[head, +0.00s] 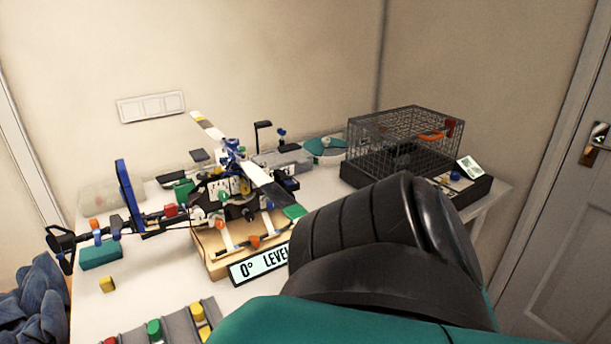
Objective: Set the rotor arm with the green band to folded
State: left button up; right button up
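A model helicopter (222,190) stands on a wooden stand (208,253) on the white table. Its rotor hub (232,152) is blue. One pale rotor arm (207,124) reaches up and left from the hub and has a yellowish and dark band. Another rotor arm (268,185), white and dark, reaches down and right. I cannot make out a green band on either arm. A black and teal link of my own arm fills the lower right and hides part of the table. Neither of my grippers shows.
A sign reading "0° LEVEL" (258,264) stands before the stand. A wire cage (405,135) on a black base is at the back right. A grey rack (160,325) with coloured pieces is in front. A yellow block (107,284) and teal box (101,255) lie left.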

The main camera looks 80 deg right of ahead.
aim_at(292, 209)
jog(key=l+z, duration=0.1)
jog(key=z, duration=0.4)
jog(key=l+z, duration=0.15)
jog(key=z, duration=0.3)
jog(key=k+l+z, duration=0.1)
jog(key=z, duration=0.4)
jog(key=l+z, duration=0.15)
jog(key=z, duration=0.35)
jog(key=i+l, duration=0.1)
jog(key=l, duration=0.55)
jog(key=i+l, duration=0.15)
jog(key=l, duration=0.2)
jog(key=u, duration=0.05)
